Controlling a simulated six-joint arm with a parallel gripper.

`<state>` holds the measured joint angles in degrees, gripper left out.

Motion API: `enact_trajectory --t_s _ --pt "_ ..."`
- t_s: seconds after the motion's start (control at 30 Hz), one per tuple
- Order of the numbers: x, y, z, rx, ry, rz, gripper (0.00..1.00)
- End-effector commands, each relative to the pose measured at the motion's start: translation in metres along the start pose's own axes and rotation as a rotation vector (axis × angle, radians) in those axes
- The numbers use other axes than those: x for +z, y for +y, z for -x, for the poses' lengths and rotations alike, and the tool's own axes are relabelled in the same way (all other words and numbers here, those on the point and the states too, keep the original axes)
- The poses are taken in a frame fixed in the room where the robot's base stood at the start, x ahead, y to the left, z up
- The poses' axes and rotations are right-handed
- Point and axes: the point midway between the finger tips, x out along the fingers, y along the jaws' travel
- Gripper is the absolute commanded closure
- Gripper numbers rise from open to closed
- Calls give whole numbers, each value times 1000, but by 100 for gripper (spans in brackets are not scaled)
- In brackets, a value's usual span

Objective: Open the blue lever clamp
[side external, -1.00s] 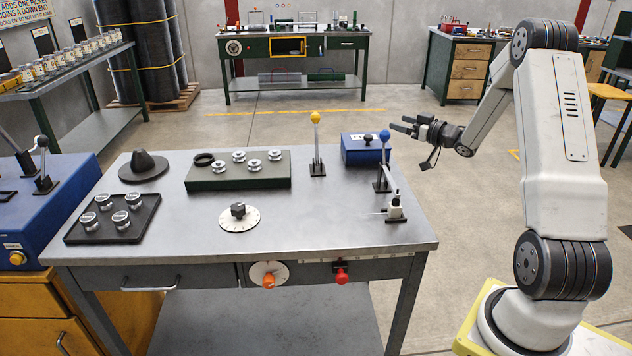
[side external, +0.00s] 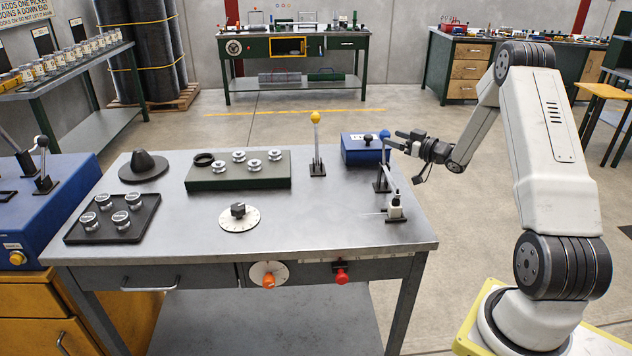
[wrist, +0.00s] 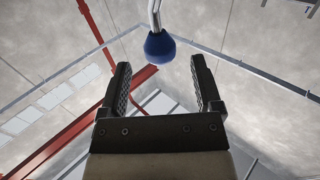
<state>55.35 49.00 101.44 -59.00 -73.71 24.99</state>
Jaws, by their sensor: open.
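The blue lever clamp stands near the right edge of the grey workbench, with its blue knob (side external: 384,134) at the top of a roughly upright metal lever (side external: 381,164). My gripper (side external: 393,139) is at the knob's right, level with it, and its fingers point left toward it. In the wrist view the blue knob (wrist: 159,46) lies between the lines of the two spread fingers, just past the fingertips. My gripper (wrist: 158,72) is open with nothing between its fingers. Contact with the knob does not show. The clamp's base is out of the wrist view.
A yellow-knobbed lever (side external: 316,145) stands left of the clamp. A blue box (side external: 361,150) sits behind it, and a small white-and-black fixture (side external: 395,208) stands in front. A green block (side external: 237,178) with silver spools and a dial (side external: 239,217) are farther left. Bare bench top lies between.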

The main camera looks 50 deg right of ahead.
Motion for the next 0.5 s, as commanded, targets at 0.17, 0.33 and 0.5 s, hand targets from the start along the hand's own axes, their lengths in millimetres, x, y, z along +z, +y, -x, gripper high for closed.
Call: enact_trajectory --t_s 0.17,0.33,0.5 --pt "0 -1 -23 -3 0 0 18" --pt "0 0 -43 -1 0 1 18" --pt "0 0 -54 0 0 0 18"
